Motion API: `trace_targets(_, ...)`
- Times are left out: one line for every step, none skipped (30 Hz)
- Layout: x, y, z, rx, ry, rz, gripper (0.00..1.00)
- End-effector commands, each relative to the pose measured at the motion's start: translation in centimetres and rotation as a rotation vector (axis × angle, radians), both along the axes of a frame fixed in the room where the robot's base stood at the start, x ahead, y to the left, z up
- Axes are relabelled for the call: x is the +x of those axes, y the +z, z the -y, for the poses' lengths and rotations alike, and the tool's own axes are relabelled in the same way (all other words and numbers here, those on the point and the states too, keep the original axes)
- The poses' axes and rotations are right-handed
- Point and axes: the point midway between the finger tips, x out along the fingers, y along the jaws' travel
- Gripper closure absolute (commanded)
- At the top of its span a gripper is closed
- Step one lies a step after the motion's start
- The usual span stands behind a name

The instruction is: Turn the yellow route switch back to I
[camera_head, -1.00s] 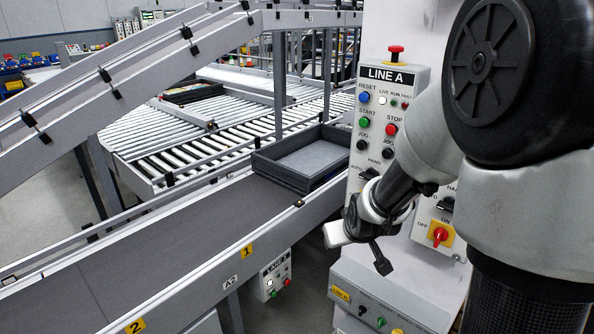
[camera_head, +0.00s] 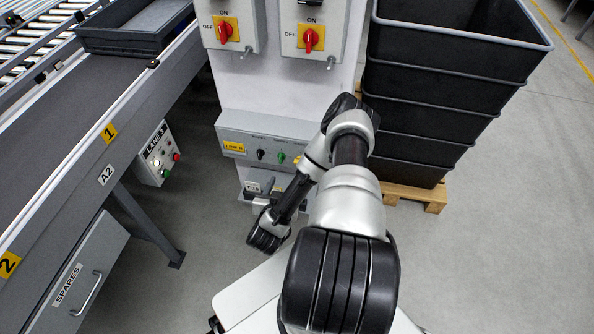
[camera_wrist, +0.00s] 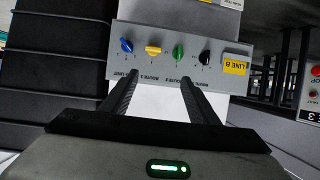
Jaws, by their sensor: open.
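The yellow route switch (camera_wrist: 153,50) is on the light grey LINE B panel (camera_wrist: 215,32), which appears upside down in the wrist view. Its handle lies roughly crosswise there; the position marks are too small to read. A bit of the yellow switch shows beside my arm in the head view (camera_head: 297,160). My gripper (camera_wrist: 158,77) is open and empty, its two dark fingers pointing toward the panel. The fingertips appear below the row of switches in the wrist view, with the yellow switch ahead, between their lines. The gap to the panel is hard to judge.
Blue (camera_wrist: 126,45), green (camera_wrist: 178,53) and black (camera_wrist: 204,57) switches flank the yellow one. Red rotary switches (camera_head: 226,33) sit higher on the cabinet. Stacked black crates (camera_head: 440,90) stand right of the cabinet, the conveyor (camera_head: 100,100) left. Open floor (camera_head: 520,230) lies at right.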

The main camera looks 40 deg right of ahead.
Motion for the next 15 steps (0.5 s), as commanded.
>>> trace_targets(-0.9, -0.9, -0.1, -0.002, -0.027, -0.002, 0.45)
trace_targets(-1.2, -1.0, -0.1, -0.008, -0.038, -0.001, 0.45)
trace_targets(-1.4, -1.2, 0.0, -0.011, -0.048, -0.001, 0.45)
trace_targets(-1.5, -1.3, 0.1, -0.013, -0.053, -0.001, 0.45)
trace_targets(-1.5, -1.3, 0.2, -0.014, -0.055, -0.001, 0.45)
trace_targets(-1.3, -1.5, 0.4, -0.014, -0.057, 0.0, 0.45)
trace_targets(-1.2, -1.6, 0.7, -0.016, -0.058, 0.001, 0.45)
trace_targets(-0.9, -1.7, 0.9, -0.016, -0.058, 0.002, 0.45)
trace_targets(-0.5, -2.0, 1.4, -0.016, -0.058, 0.002, 0.45)
trace_targets(-0.2, -2.2, 1.8, -0.016, -0.058, 0.002, 0.45)
trace_targets(0.1, -2.4, 2.2, -0.017, -0.058, 0.003, 0.45)
trace_targets(0.6, -2.7, 2.8, -0.017, -0.058, 0.004, 0.45)
trace_targets(1.0, -3.0, 3.2, -0.015, -0.058, 0.003, 0.45)
trace_targets(1.4, -3.3, 3.7, -0.017, -0.059, 0.003, 0.45)
trace_targets(1.9, -3.6, 4.4, -0.017, -0.058, 0.003, 0.45)
